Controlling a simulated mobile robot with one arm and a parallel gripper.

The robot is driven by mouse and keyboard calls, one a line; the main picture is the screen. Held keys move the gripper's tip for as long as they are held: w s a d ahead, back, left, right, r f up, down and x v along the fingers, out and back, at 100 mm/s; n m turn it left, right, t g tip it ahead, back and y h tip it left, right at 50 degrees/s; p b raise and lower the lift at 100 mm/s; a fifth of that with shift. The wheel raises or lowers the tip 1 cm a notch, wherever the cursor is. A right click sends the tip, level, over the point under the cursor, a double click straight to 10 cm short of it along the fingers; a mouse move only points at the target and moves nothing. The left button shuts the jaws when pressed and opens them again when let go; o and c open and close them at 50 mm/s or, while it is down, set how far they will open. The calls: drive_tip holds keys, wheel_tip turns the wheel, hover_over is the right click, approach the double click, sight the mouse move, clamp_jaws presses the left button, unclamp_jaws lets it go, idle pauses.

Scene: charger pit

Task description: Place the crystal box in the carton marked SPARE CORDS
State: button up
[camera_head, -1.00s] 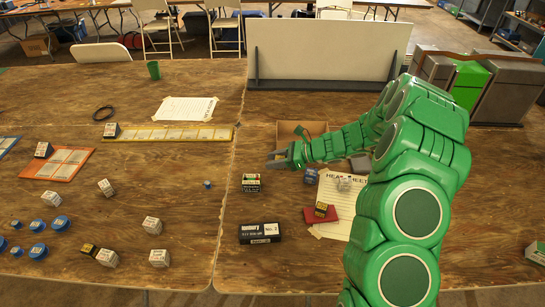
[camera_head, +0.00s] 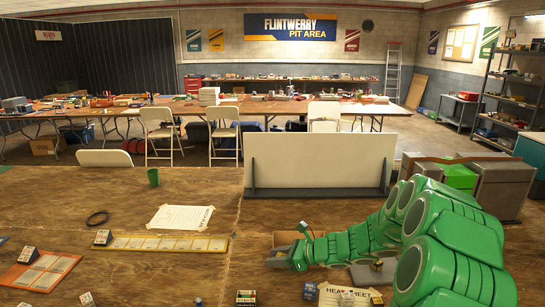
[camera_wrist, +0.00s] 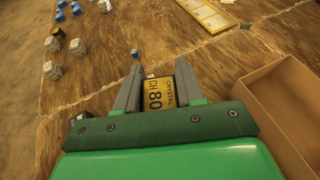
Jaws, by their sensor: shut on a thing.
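The crystal box (camera_wrist: 158,94) is yellow, with dark print reading CRYSTAL CH 80. My gripper (camera_wrist: 156,78) is shut on it, one finger on each side. In the head view my gripper (camera_head: 272,257) is seen from the side above the wooden table, and the box cannot be made out there. An open brown carton (camera_wrist: 284,100) stands to the right of my gripper in the wrist view and looks empty where its inside shows. In the head view the carton (camera_head: 284,238) is mostly hidden behind my arm. No marking on it is readable.
A white panel (camera_head: 318,160) stands at the table's back edge. Bins (camera_head: 500,187) stand at the right. A green cup (camera_head: 153,177), a black ring (camera_head: 97,218), a paper sheet (camera_head: 180,218) and a yellow strip (camera_head: 165,244) lie on the left, with small white cubes (camera_wrist: 77,46) nearby.

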drive_tip(key=w+d+r+m+t+h, duration=0.2)
drive_tip(key=w+d+r+m+t, duration=0.2)
drive_tip(key=w+r, duration=0.3)
drive_tip(key=s+d+r+m+t+h, duration=0.1)
drive_tip(key=d+r+m+t+h, duration=0.3)
drive_tip(key=d+r, duration=0.5)
drive_tip(key=shift+d+r+m+h, duration=0.4)
drive_tip(key=shift+r+m+h, duration=0.25)
drive_tip(key=shift+m+h, duration=0.7)
drive_tip(key=shift+d, duration=0.1)
drive_tip(key=s+d+f+m+h, duration=0.1)
drive_tip(key=s+d+f+h, duration=0.1)
drive_tip(key=d+f, duration=1.3)
drive_tip(key=s+d+f+m+h, duration=0.1)
drive_tip(key=s+d+f, duration=0.25)
drive_tip(key=d, duration=0.25)
drive_tip(key=s+d+f+m+t, duration=0.1)
drive_tip(key=s+d+f, duration=0.2)
drive_tip(key=d+f, duration=0.3)
drive_tip(key=s+d+f+m+h, duration=0.1)
drive_tip(key=s+d+f, duration=0.25)
drive_tip(key=d, duration=0.35)
drive_tip(key=shift+n, duration=0.25)
drive_tip(key=shift+f, duration=3.45)
drive_tip(key=shift+f, duration=0.1)
